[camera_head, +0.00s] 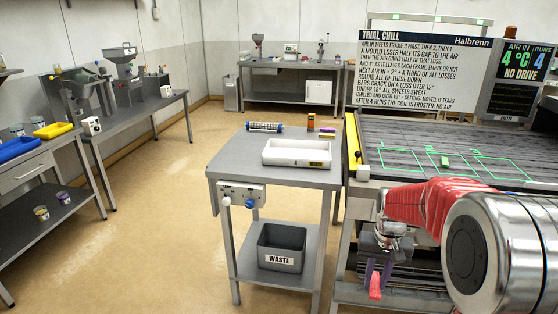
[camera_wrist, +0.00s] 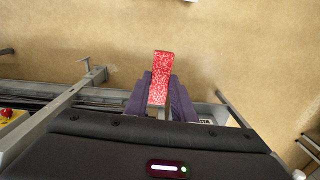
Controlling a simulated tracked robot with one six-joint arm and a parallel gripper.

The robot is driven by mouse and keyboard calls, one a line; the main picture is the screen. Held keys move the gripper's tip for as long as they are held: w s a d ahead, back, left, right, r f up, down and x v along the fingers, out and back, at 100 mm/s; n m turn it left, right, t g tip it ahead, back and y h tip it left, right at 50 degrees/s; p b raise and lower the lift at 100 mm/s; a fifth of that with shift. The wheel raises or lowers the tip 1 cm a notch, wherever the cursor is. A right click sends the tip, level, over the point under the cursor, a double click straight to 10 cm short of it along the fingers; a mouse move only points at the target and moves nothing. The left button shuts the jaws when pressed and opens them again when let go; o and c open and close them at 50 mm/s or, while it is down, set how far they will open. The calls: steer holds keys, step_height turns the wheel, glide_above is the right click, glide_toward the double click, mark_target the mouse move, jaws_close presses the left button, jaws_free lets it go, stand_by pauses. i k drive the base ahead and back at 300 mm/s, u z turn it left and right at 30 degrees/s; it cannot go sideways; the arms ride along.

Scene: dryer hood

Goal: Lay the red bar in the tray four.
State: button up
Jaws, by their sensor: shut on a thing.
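The red bar (camera_head: 375,287) is held between the purple fingers of my gripper (camera_head: 377,272), which hangs in front of the belt machine, to the right of the small steel table. In the wrist view the speckled red bar (camera_wrist: 161,66) sticks out beyond the purple fingers (camera_wrist: 160,95), which are shut on it. A white tray (camera_head: 276,161) lies on the table, left of and behind my gripper. It has a dark marking and a small orange label on its front; the marking is too small to read surely. The tray's visible inside looks empty.
The belt machine (camera_head: 400,130) has green outlined frames and a small green piece (camera_head: 445,161). A grey WASTE bin (camera_head: 281,240) is on the table's lower shelf. Floor to the left is clear.

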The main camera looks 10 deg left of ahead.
mark_target(285, 156)
steer(key=z, duration=0.95)
steer(key=i, duration=0.1)
steer(key=u, duration=1.85)
steer(key=k, duration=0.65)
steer(key=u, duration=0.3)
steer(key=i, duration=1.7)
steer(key=z, duration=0.3)
